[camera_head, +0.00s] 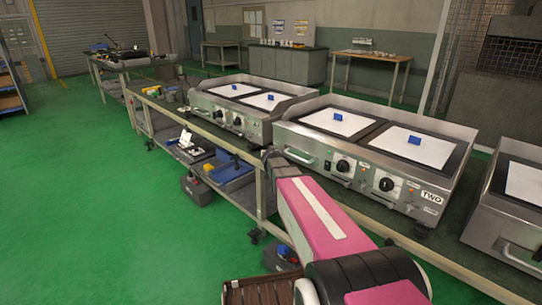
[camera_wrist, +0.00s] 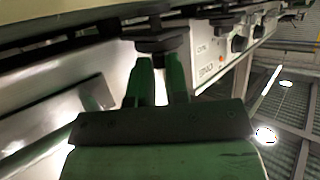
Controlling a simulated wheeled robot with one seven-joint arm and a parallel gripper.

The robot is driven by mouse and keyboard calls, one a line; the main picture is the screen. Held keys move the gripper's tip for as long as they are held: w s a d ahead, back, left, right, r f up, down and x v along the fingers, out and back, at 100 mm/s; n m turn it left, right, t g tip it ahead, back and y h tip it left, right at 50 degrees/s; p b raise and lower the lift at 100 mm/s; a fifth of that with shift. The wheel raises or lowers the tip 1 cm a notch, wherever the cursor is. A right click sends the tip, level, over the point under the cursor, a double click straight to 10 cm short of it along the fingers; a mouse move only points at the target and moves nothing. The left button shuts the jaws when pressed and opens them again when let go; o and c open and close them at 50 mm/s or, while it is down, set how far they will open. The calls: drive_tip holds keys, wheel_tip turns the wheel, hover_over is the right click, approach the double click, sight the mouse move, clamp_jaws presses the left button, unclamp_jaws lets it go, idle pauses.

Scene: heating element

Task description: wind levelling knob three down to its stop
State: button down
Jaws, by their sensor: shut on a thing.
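In the wrist view my gripper (camera_wrist: 160,68) has two green fingers reaching up under the edge of an appliance. They are shut on a dark, round, flanged levelling knob (camera_wrist: 160,42) below its body. I see no number on this knob, so I cannot tell from the picture that it is three. In the head view my pink arm reaches to the left front corner of the steel griddle marked TWO (camera_head: 356,182). The gripper and the held knob are hidden there.
Another griddle (camera_head: 232,125) stands to the left on the bench and a third (camera_head: 510,247) at the right edge. Control dials (camera_head: 343,166) face the front. A lower shelf (camera_head: 238,196) holds toolboxes. Green floor (camera_head: 90,200) is clear at left.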

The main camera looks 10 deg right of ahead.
drive_tip(key=c, duration=1.1)
unclamp_jaws()
drive_tip(key=shift+w+d+f, duration=0.1)
drive_tip(key=shift+w, duration=0.15)
drive_tip(key=shift+s, duration=0.15)
drive_tip(key=v, duration=1)
drive_tip(key=shift+s, duration=0.25)
